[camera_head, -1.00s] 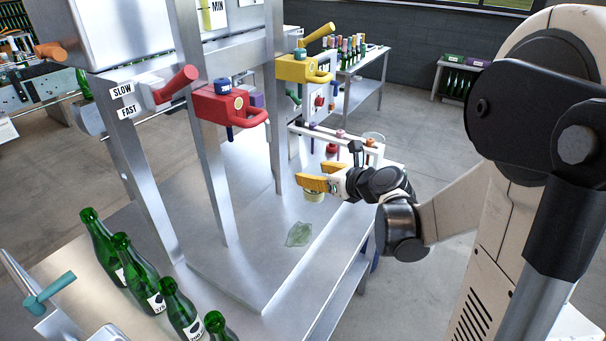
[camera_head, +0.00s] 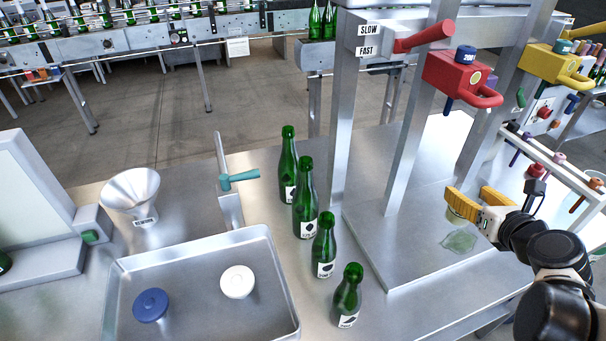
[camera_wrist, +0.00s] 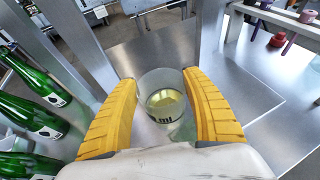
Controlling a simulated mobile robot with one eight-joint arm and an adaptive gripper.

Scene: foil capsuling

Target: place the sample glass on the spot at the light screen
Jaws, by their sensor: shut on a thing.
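My gripper (camera_head: 462,206) has its yellow fingers around the sample glass (camera_wrist: 162,108), above the metal machine plate (camera_head: 405,262). In the wrist view the glass is clear, with pale yellow-green liquid low inside and dark lettering on its side. It looks roughly upright between the fingers. In the head view the glass is mostly hidden by the fingers. A pale panel on a grey base (camera_head: 38,205), perhaps the light screen, stands at the far left and is cut by the picture edge. I cannot make out a marked spot there.
Several green bottles (camera_head: 305,205) stand in a row between my gripper and the left side. A tray (camera_head: 200,249) holds a blue and a white round piece. A funnel (camera_head: 131,190) and a teal-handled lever (camera_head: 238,178) stand behind it. A greenish patch (camera_head: 459,241) lies below my gripper.

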